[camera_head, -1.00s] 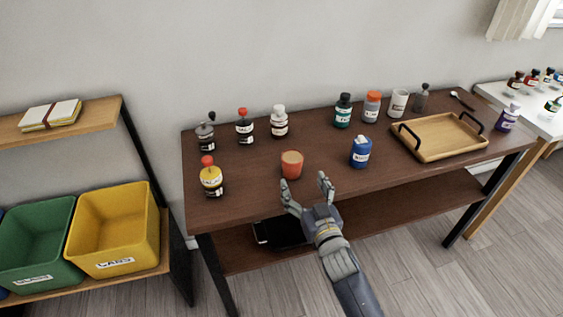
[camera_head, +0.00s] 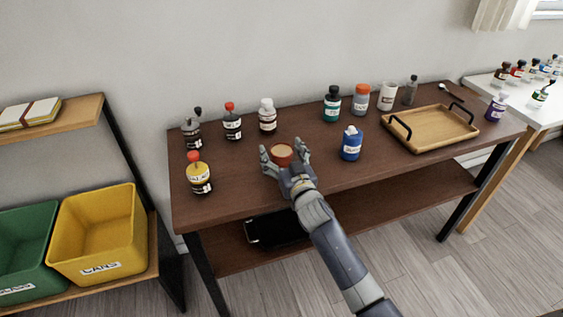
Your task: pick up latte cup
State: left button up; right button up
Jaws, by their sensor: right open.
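The latte cup (camera_head: 281,152), a reddish-brown cup with a tan top, stands upright on the dark wooden table (camera_head: 235,178). My right gripper (camera_head: 282,150) is open, with one finger on the left side of the cup and one on the right. The palm hides the lower front of the cup. I cannot tell whether the fingers touch it. My left gripper is not in view.
A yellow bottle (camera_head: 198,174) stands left of the cup and a blue bottle (camera_head: 351,144) right of it. Several bottles line the table's back. A wooden tray (camera_head: 436,128) with black handles lies on the right. Bins stand on a shelf at far left.

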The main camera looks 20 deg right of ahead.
jog(key=shift+r, duration=0.1)
jog(key=c, duration=1.3)
